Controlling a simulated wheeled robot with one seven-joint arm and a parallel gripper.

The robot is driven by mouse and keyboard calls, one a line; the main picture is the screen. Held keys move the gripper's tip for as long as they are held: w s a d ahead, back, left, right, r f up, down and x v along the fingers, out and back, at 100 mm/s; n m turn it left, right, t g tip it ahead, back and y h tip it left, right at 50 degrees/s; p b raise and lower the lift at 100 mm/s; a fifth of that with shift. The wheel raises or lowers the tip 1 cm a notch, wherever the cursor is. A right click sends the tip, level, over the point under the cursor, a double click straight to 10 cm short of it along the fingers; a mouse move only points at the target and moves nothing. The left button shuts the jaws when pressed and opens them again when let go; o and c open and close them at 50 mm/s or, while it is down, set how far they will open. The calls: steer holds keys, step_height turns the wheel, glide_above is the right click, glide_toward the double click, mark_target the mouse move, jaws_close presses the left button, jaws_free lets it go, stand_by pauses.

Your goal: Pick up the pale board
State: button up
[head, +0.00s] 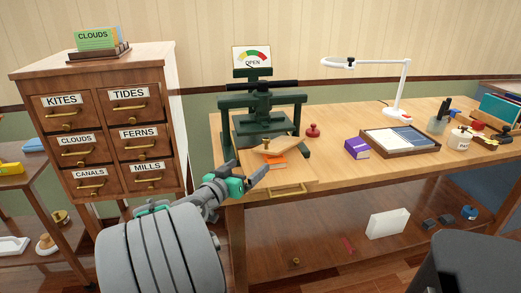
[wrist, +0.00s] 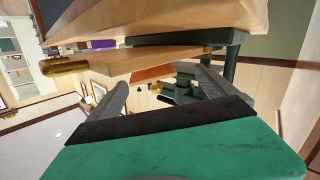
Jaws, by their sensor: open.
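The pale board (head: 283,147) is a thin, light-wood piece lying low in the dark green press (head: 262,118), above an orange item (head: 277,162). My gripper (head: 262,171) is at the table's front edge, in front of the board and a little below it in the head view. In the wrist view my gripper (wrist: 161,78) has its two fingers apart with nothing held between them. A pale wooden surface (wrist: 112,62), probably the board, shows ahead of the fingers, apart from them. The orange item also shows there (wrist: 150,73).
A purple book (head: 357,148), a dark red knob-like object (head: 313,131) and a tray (head: 400,153) stand right of the press. A drawer cabinet (head: 105,120) stands left. A white block (head: 388,223) is on the lower shelf.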

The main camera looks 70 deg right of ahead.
mark_target(266, 149)
steer(key=shift+o, duration=0.2)
steer(key=shift+s+d+r+m+g+h, duration=0.15)
steer(key=shift+s+d+g+h, duration=0.15)
steer(key=shift+s+d, duration=0.2)
steer(key=shift+s+d+r+m+g+h, duration=0.2)
steer(key=shift+s+d+g, duration=0.2)
steer(key=shift+s, duration=0.15)
steer(key=x, duration=0.7)
steer(key=shift+w+r, duration=0.2)
steer(key=shift+c, duration=0.6)
steer(key=c, duration=1.1)
